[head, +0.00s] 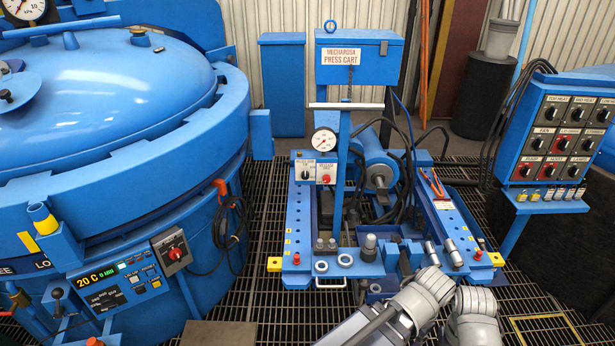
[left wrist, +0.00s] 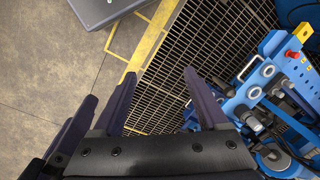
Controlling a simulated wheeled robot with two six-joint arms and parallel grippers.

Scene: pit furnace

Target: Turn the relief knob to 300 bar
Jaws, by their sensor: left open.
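The press cart (head: 360,70) stands at the middle of the head view. On its small panel, below a round white gauge (head: 324,139), is a black knob (head: 305,175) under a small label that seems to read relief bar. A red button (head: 325,180) sits right of it. The knob's pointer and scale are too small to read. My left gripper (left wrist: 160,75) shows in the left wrist view with its dark fingers apart and nothing between them, above floor grating. Part of the cart (left wrist: 268,70) is right of it. The knob is not seen there. My right gripper is not visible.
A blue furnace vessel (head: 110,90) fills the left, with a control box (head: 172,250) on its side. A panel of several selector knobs (head: 560,140) stands at the right. Hoses (head: 408,130) hang behind the cart. Open grating (head: 265,200) lies between vessel and cart.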

